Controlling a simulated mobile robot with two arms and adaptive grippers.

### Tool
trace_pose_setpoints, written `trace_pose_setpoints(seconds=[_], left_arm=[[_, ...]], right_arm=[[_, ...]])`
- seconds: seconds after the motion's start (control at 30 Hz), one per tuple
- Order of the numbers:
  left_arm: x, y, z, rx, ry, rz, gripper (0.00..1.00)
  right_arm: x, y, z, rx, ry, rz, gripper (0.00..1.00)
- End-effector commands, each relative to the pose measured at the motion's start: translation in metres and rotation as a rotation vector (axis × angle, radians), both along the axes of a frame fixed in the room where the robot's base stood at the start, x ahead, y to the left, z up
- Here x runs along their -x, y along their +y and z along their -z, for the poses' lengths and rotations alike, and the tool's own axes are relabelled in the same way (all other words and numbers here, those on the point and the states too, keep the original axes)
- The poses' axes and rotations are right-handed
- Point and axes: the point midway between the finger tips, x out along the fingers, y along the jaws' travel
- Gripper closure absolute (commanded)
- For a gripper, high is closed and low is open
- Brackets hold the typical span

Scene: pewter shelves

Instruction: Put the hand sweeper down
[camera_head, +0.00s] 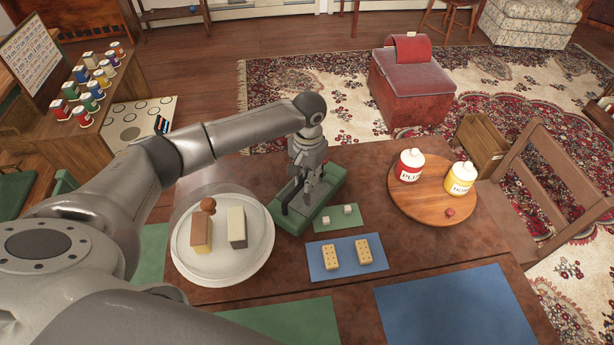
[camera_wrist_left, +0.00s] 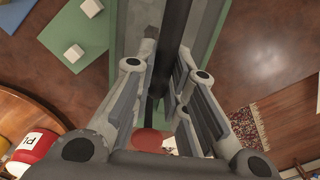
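The hand sweeper (camera_head: 328,191) is a long green-edged body with a grey middle and a dark bar-like handle. It is on the brown table or just over it; I cannot tell if its underside touches. My left gripper (camera_head: 309,185) points down over it. In the left wrist view the dark handle (camera_wrist_left: 172,25) runs between the two fingers (camera_wrist_left: 166,72), which look closed onto it. The sweeper's green edge (camera_wrist_left: 117,35) shows beyond the fingers. Part of the handle is hidden by the fingers. My right gripper is in neither view.
A white round plate (camera_head: 262,262) with blocks stands left of the sweeper. A small green mat (camera_head: 336,226) with white cubes and a blue mat (camera_head: 346,254) with tan blocks lie in front. A round wooden board (camera_head: 420,208) with two bottles is at right. Bare table lies between.

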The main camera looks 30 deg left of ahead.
Motion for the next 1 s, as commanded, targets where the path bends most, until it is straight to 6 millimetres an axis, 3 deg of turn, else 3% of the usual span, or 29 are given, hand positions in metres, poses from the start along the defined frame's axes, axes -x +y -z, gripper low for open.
trace_pose_setpoints(seconds=[0.03,0.17,0.57,1.0], left_arm=[[0.0,0.0,0.0,0.0,0.001,0.0,0.8],[0.0,0.0,0.0,0.0,0.001,0.0,0.65],[0.0,0.0,-0.007,0.0,-0.001,0.0,0.65],[-0.002,-0.001,-0.092,0.001,-0.003,-0.001,0.65]], right_arm=[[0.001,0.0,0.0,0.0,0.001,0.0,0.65],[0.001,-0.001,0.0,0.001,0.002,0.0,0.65],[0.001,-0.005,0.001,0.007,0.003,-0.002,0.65],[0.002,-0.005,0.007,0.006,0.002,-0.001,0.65]])
